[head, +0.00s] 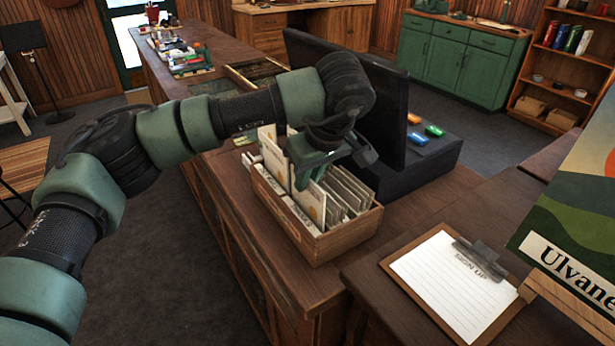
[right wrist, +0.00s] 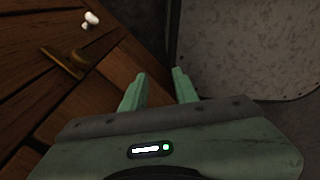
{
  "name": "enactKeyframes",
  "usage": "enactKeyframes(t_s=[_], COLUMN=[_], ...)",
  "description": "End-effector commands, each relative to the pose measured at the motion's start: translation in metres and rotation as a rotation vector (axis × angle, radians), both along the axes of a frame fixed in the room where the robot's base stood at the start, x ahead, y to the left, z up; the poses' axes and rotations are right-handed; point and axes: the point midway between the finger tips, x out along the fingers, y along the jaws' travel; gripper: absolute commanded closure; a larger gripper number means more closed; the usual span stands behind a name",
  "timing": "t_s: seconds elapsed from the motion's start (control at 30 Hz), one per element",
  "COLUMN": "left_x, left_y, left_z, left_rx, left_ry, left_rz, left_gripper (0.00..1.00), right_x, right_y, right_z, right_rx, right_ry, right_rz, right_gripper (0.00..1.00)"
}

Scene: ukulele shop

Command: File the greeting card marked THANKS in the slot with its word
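A wooden card box (head: 347,241) stands on the counter, filled with upright cards in rows behind dividers. A pale card (head: 272,152) with a small orange mark stands taller than the others at the back left. Another cream card (head: 312,204) stands right below my left gripper (head: 306,182). That gripper points down into the box, and its fingertips are partly hidden, so I cannot tell whether it grips the card. No word THANKS is readable on any card. My right gripper (right wrist: 160,82) shows only in the right wrist view, open and empty.
A dark monitor (head: 345,100) stands right behind the box. A clipboard (head: 455,290) with a sign-up sheet lies at the front right, beside a painted sign (head: 575,215). In the right wrist view, wooden boards with a brass handle (right wrist: 66,62) lie left of my fingers.

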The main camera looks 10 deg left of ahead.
Motion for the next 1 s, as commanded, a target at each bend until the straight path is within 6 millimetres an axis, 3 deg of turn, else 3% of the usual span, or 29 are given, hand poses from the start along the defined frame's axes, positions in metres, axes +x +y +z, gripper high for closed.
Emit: enactKeyframes(t_s=[0.43,0.8,1.0], left_x=[-0.001,-0.017,-0.021], left_y=[-0.002,-0.018,-0.021], left_z=[0.005,0.059,0.072], left_rx=[0.0,0.0,-0.001], left_ry=[-0.002,-0.003,-0.001], left_rz=[0.001,-0.001,0.0], left_gripper=[0.71,0.71,0.71], right_x=[0.0,0.0,0.0], right_y=[0.003,0.003,0.003], right_z=[-0.002,-0.016,-0.017], right_rx=[0.003,0.004,0.004], right_ry=[0.0,0.0,0.0], right_rz=[0.0,0.0,0.001], right_gripper=[0.71,0.71,0.71])
